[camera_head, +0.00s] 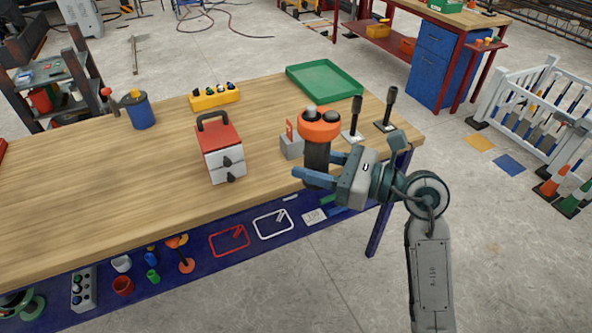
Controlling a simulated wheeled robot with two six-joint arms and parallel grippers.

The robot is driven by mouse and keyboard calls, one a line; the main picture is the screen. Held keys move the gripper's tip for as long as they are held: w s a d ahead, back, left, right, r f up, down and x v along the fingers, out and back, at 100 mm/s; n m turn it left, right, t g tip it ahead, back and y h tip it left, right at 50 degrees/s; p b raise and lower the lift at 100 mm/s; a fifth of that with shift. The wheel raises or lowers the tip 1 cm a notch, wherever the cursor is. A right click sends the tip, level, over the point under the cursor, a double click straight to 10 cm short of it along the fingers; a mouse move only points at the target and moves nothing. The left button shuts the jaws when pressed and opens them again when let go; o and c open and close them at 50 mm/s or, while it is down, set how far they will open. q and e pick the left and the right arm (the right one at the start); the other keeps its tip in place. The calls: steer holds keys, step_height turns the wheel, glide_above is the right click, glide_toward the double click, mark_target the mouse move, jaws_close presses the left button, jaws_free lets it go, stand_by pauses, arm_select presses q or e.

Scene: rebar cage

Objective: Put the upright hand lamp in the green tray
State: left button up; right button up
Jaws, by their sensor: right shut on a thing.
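The hand lamp (317,152) stands upright, with a dark cylindrical body and a wide orange head with dark round parts on top. My right gripper (322,167) reaches in from the right and is shut on the lamp's dark body, one blue finger on each side. The lamp is near the table's right front edge; I cannot tell whether its base touches the table. The green tray (350,91) lies empty at the table's back right, behind the lamp. My left gripper is not in view.
A grey block (291,147) is left of the lamp. A red-and-white box (222,150) and a yellow holder (214,97) stand farther left. The table's left part is mostly clear.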

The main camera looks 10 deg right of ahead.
steer(key=shift+s+d+r+m+t+h, duration=0.3)
steer(key=shift+d+r+m+t, duration=0.05)
steer(key=shift+r+t, duration=0.15)
steer(key=shift+s+d+r+m+t+h, duration=0.25)
steer(key=shift+d+r+m+t+h, duration=0.1)
steer(key=shift+r+t, duration=0.1)
steer(key=w+a+f+n+g, duration=0.2)
steer(key=f+n+g, duration=0.4)
steer(key=g, duration=0.3)
steer(key=w+a+f+n+g+y, duration=0.1)
steer(key=w+a+f+n+g, duration=0.2)
steer(key=f+n+g, duration=0.3)
steer(key=shift+w+a+n+g, duration=0.15)
steer(key=shift+w+n+g, duration=0.25)
steer(key=shift+g, duration=1.35)
steer(key=shift+w+y, duration=0.1)
steer(key=shift+y, duration=0.25)
